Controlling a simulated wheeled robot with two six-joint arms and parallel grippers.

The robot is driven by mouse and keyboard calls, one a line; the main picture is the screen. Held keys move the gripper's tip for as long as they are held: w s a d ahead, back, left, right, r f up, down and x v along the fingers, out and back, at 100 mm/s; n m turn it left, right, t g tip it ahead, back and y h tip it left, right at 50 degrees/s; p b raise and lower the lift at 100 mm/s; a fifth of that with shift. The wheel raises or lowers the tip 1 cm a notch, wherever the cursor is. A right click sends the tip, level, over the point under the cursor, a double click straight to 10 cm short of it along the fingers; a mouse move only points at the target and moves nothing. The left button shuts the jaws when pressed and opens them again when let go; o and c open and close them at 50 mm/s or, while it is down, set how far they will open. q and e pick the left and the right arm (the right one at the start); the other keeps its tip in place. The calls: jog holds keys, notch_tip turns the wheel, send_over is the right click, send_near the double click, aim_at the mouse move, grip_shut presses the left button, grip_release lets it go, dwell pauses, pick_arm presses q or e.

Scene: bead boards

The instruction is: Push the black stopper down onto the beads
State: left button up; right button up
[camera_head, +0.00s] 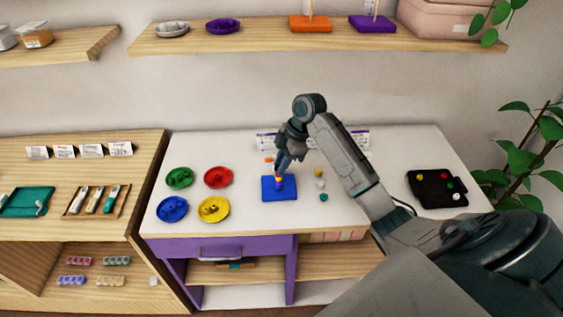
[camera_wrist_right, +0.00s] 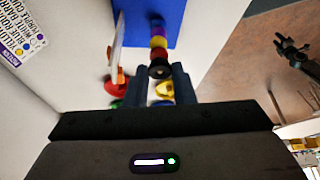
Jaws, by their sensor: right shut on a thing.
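My right gripper (camera_head: 281,170) points down over the blue board (camera_head: 270,194) on the white table. It is shut on the black stopper (camera_wrist_right: 160,69), which shows between its fingertips in the right wrist view. Below the stopper, a stack of beads stands on the blue board (camera_wrist_right: 190,18): a red bead (camera_wrist_right: 158,55), a yellow bead (camera_wrist_right: 157,42) and a purple bead (camera_wrist_right: 157,23). The stopper appears at the top of the stack, close to the red bead. A dark gripper, apparently my left one (camera_wrist_right: 290,47), shows small at the right of the wrist view.
Green (camera_head: 179,177), red (camera_head: 218,177), blue (camera_head: 173,209) and yellow (camera_head: 214,209) dishes stand left of the board. Loose small pieces (camera_head: 321,184) lie to its right. A black tray (camera_head: 425,200) with several beads stands farther right. A printed card (camera_wrist_right: 20,35) stands behind.

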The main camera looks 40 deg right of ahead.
dwell(0.3)
jog(key=o, duration=1)
jog(key=shift+d+r, duration=0.15)
jog(key=shift+r, duration=0.2)
jog(key=shift+b+v, duration=0.8)
jog(key=shift+v, duration=4.25)
